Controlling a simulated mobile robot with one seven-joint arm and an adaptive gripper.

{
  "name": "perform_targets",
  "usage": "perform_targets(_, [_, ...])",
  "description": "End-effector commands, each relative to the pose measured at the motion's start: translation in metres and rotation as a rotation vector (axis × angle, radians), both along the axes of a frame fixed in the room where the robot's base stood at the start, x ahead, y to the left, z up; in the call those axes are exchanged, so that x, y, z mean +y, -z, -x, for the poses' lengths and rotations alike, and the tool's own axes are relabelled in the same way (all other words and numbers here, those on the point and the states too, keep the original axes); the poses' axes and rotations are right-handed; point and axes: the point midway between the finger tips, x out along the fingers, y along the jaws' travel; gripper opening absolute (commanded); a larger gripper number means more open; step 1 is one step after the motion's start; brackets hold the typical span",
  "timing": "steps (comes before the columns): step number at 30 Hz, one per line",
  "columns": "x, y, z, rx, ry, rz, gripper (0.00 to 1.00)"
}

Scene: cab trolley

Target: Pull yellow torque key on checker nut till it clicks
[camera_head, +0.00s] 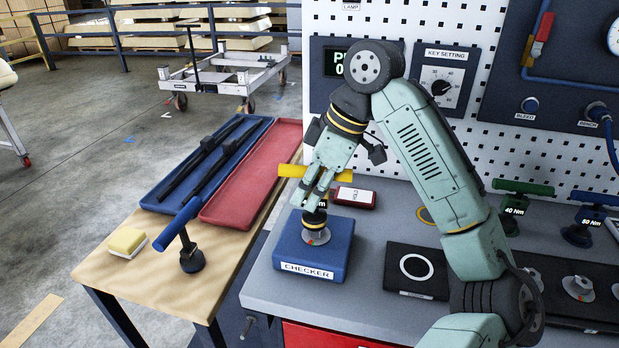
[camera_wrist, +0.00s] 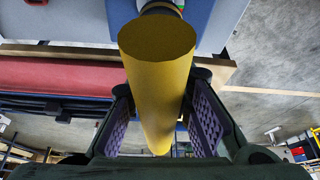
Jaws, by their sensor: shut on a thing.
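The yellow torque key (camera_head: 293,171) stands upright on the nut (camera_head: 316,237) of the blue checker block (camera_head: 290,259). Its yellow crossbar handle lies level above the block, and its lower part is partly hidden by my gripper. My gripper (camera_head: 318,196) comes down from above and is shut on the handle. In the wrist view the yellow handle (camera_wrist: 157,60) runs between the two purple-padded fingers, its round end facing the camera.
A red-labelled case (camera_head: 354,196) lies just behind the checker. A black pad with a white ring (camera_head: 416,267) lies to the right. Green (camera_head: 514,208) and blue (camera_head: 585,222) keys stand further right. A blue-handled key (camera_head: 184,238) stands on the wooden table, near blue and red trays.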

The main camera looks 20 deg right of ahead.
Motion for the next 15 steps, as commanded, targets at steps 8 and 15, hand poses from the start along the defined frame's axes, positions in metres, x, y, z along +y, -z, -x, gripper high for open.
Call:
perform_targets(8, [0.0013,-0.0007,0.0031,0.0,-0.251,0.0,0.0])
perform_targets(15, [0.0008,-0.0015,0.0063,0.002,-0.476,0.001,0.0])
